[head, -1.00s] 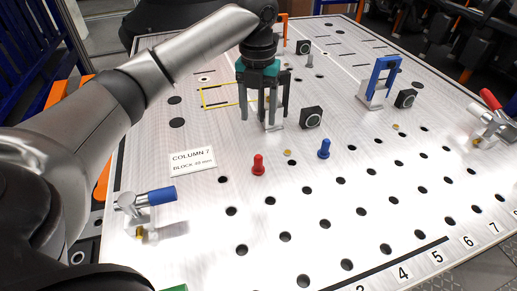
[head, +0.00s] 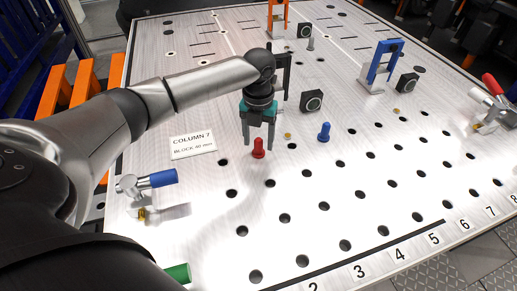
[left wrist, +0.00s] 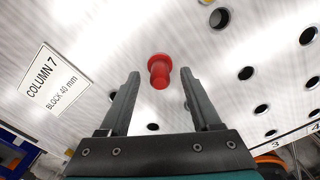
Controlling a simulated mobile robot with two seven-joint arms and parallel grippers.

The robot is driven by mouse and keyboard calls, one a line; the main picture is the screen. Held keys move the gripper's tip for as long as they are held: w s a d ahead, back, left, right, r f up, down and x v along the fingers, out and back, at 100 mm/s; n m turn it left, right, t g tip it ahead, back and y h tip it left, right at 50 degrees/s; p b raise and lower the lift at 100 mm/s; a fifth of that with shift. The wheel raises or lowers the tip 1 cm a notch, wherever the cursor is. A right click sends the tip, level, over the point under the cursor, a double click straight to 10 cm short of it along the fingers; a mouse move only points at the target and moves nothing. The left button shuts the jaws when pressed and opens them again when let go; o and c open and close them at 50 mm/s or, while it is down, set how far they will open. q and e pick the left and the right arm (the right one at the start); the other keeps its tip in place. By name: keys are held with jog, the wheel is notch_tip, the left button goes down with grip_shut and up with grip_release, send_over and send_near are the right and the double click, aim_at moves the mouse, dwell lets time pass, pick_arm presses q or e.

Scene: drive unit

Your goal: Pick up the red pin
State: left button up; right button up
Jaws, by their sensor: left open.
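The red pin (head: 258,148) stands upright on the metal plate (head: 330,210) in the head view. My left gripper (head: 258,143) points down right at the pin, with its fingers to either side in the picture. In the left wrist view the red pin (left wrist: 160,70) shows between and just beyond the open fingertips (left wrist: 158,75). The fingers do not appear to touch it. Nothing is held. My right gripper is not in view.
A blue pin (head: 324,132) stands to the right of the red one. A white label (head: 193,146) and a blue-handled clamp (head: 150,182) are at left. A black block (head: 311,101) and a blue bracket (head: 380,66) stand behind. Many holes dot the plate.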

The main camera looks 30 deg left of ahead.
pick_arm(q)
jog(key=shift+f, duration=0.75)
jog(key=shift+c, duration=0.3)
grip_shut()
jog(key=shift+r, duration=0.1)
